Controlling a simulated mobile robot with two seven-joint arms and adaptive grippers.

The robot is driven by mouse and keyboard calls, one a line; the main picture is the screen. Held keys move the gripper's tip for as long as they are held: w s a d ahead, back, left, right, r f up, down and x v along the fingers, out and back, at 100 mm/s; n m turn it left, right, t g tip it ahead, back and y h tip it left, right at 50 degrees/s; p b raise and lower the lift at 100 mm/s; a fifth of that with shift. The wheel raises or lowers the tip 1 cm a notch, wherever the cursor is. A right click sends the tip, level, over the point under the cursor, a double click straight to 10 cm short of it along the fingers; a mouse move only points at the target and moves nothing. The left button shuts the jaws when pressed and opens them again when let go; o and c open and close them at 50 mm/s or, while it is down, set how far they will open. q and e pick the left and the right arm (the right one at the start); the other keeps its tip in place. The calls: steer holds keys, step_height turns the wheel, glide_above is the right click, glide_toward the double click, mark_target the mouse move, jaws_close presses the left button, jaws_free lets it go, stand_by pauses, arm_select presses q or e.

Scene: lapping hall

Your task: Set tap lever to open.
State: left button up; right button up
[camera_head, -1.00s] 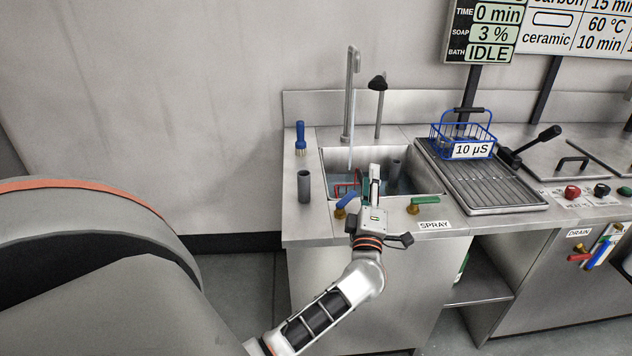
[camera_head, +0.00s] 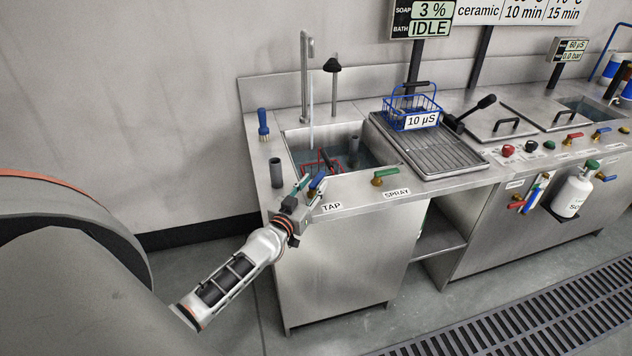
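A thin pale line like a water stream (camera_head: 311,125) hangs below the tap spout (camera_head: 308,42). My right gripper is not in view.
The green spray lever (camera_head: 385,173) is to the right along the same edge. A blue basket (camera_head: 405,103) stands on the ribbed drainboard (camera_head: 440,155).

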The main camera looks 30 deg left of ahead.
arm_select(q)
steer(key=shift+w+a, duration=0.2)
steer(key=shift+w, duration=1.05)
jaws_close()
